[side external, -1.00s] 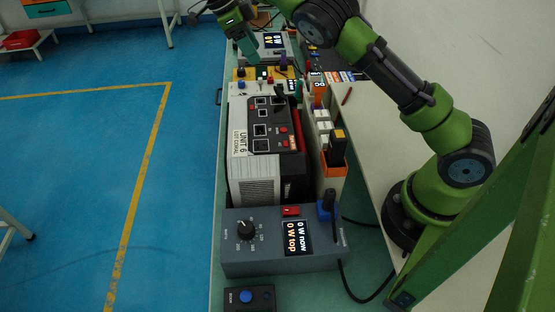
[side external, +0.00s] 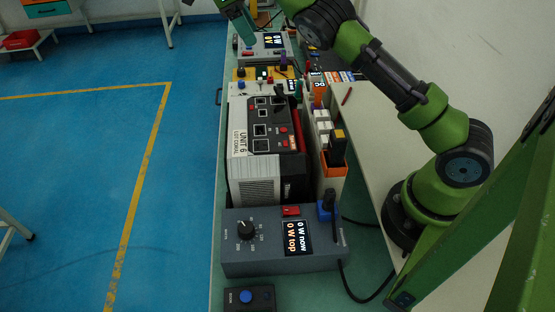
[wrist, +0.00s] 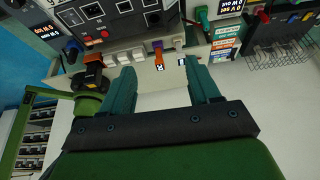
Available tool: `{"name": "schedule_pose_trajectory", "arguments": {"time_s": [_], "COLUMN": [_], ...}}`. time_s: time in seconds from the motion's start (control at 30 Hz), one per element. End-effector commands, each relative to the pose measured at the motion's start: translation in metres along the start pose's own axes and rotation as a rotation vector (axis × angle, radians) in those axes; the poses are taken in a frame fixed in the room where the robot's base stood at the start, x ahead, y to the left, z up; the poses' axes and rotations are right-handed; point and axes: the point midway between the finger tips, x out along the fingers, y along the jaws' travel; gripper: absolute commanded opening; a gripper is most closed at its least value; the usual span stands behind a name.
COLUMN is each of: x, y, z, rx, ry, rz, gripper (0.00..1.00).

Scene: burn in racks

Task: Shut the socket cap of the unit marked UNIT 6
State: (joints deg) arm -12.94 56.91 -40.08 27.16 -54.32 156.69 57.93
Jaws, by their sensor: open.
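The unit marked UNIT 6 (side external: 243,150) is a white and black box on the bench in the side external view. Its dark top panel has several square sockets and red buttons. A dark upright piece (side external: 279,90) at the panel's far end may be the socket cap; I cannot tell its angle. My gripper (side external: 245,40) is beyond the unit, high at the top of the picture and partly cut off. In the wrist view my gripper (wrist: 164,82) has its two teal fingers apart with nothing between them. A dark socket panel (wrist: 122,8) shows at the top left there.
A grey meter box (side external: 268,262) with a dial stands in front of the unit. Cables lie at the front right.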

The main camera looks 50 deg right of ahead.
Motion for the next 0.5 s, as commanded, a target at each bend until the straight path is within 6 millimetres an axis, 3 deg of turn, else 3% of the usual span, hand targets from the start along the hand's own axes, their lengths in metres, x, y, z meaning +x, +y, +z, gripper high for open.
{"name": "schedule_pose_trajectory", "arguments": {"time_s": [0.07,0.17,0.37,0.5], "x": [-0.009,-0.01,-0.019,-0.043], "y": [-0.012,-0.045,-0.113,-0.157], "z": [-0.032,-0.095,-0.215,-0.284], "rx": [0.05,0.067,0.026,-0.068], "ry": [-0.035,0.049,0.336,0.553], "rz": [0.022,-0.047,-0.299,-0.51], "gripper": [0.61,0.61,0.61,0.61]}}
